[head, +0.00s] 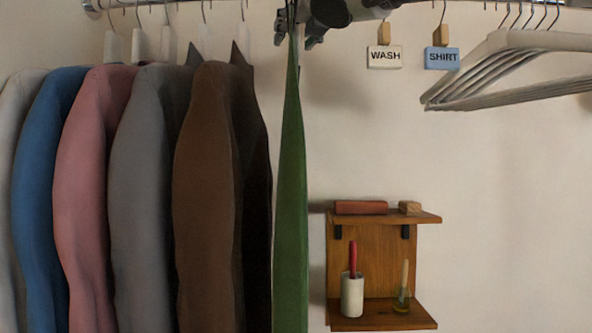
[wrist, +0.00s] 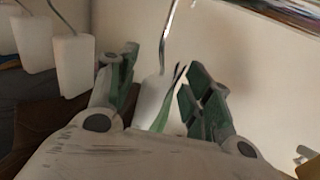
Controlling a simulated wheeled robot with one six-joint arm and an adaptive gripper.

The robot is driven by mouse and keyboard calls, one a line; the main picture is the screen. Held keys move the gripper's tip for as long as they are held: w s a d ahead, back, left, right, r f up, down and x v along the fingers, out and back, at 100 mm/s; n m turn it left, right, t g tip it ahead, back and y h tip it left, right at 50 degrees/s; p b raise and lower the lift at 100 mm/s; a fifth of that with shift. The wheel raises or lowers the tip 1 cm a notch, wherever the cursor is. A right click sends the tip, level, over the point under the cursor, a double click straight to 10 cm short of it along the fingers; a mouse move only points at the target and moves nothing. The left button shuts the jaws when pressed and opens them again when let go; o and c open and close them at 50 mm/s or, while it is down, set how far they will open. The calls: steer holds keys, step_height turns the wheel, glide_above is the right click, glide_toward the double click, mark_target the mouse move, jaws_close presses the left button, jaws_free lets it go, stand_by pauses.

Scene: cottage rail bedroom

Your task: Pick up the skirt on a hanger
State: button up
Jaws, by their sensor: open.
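A long green garment, which looks like the skirt (head: 291,200), hangs edge-on from the rail in the head view, just right of the row of jackets. My gripper (head: 298,30) is at its top, with a dark finger on each side. In the wrist view my gripper (wrist: 160,85) is open, its two green-grey fingers spread apart. Between them show the hanger's white block (wrist: 153,98), its metal hook (wrist: 168,35) and a strip of the green skirt (wrist: 172,112). I cannot tell whether either finger touches the hanger.
A brown jacket (head: 205,180) and several other garments hang close on the left. At right hang a WASH tag (head: 384,57), a SHIRT tag (head: 441,58) and several empty white hangers (head: 530,42). A wooden wall shelf (head: 375,260) with small items is below.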

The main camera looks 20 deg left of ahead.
jaws_close()
steer(key=shift+r, duration=0.1)
stand_by(0.5)
